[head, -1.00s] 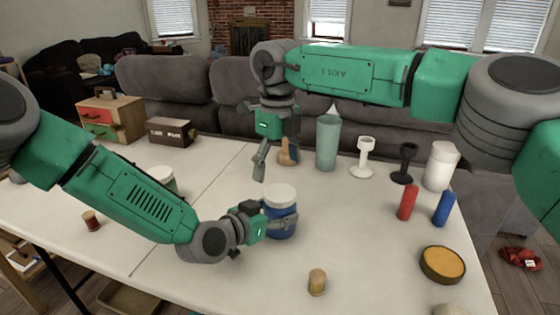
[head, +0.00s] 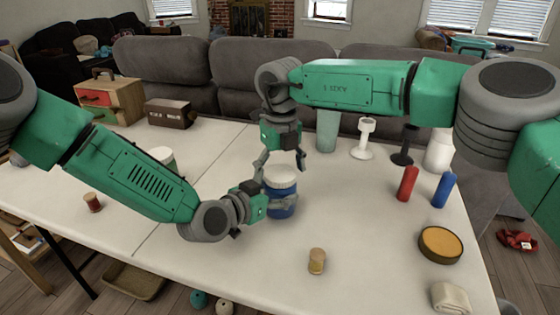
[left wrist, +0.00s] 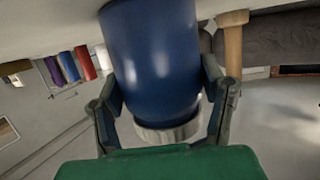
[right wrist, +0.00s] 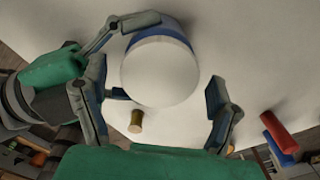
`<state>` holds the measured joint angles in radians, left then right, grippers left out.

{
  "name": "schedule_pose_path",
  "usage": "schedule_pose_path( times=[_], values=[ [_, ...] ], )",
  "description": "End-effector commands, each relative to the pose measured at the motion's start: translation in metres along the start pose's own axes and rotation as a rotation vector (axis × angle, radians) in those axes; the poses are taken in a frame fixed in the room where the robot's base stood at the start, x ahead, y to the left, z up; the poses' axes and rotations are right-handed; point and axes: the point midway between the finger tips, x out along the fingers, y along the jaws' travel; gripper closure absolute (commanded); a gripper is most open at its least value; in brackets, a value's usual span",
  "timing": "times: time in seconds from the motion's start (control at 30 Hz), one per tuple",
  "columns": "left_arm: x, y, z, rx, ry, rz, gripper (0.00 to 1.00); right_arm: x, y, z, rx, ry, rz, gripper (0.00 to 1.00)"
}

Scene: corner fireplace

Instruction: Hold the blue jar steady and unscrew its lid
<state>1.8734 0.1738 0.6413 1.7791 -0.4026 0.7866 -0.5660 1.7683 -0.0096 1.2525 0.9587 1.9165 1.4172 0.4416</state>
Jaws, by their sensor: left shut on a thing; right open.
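The blue jar (head: 281,208) stands upright on the white table with its white lid (head: 281,177) on. My left gripper (head: 277,203) is shut around the jar's body from the left. In the right wrist view the lid (right wrist: 160,72) lies beneath and between the open fingers; I see no contact.
A cork-coloured cylinder (head: 317,261) stands in front of the jar. Red (head: 408,184) and blue (head: 444,189) cylinders, a round orange-topped dish (head: 440,245) and a folded cloth (head: 450,297) are to the right. A green tumbler (head: 327,131) and white goblet (head: 363,138) stand behind.

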Motion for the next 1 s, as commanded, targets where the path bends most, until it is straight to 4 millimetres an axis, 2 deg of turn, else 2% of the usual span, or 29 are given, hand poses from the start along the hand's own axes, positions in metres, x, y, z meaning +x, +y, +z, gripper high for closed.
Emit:
schedule_pose_path(
  times=[0.27,0.4,0.43,0.67,0.9,1.0],
  values=[
    [0.0,0.0001,-0.0004,0.0,0.001,0.0,1.0,0.0017,0.0002,0.0,-0.001,0.0,0.0,0.18],
    [0.0,0.0,-0.0004,0.0,0.001,0.0,1.0,0.0016,0.0002,0.0,-0.001,0.0,0.0,0.67],
    [0.0,0.0,-0.0004,0.0,0.001,0.0,1.0,0.0016,0.0002,0.0,-0.001,0.0,0.0,0.71],
    [0.0,0.0,-0.0005,0.0,0.001,0.0,1.0,0.0016,0.0001,0.0,-0.042,0.0,0.0,0.71],
    [0.0,0.0,-0.0005,0.0,0.001,0.0,1.0,0.0017,-0.0004,0.0,-0.349,0.0,0.001,0.71],
    [0.0,-0.0001,-0.0005,0.0,0.001,0.0,1.0,0.0016,-0.0007,0.0001,-0.371,0.0,0.0,0.71]
  ],
)
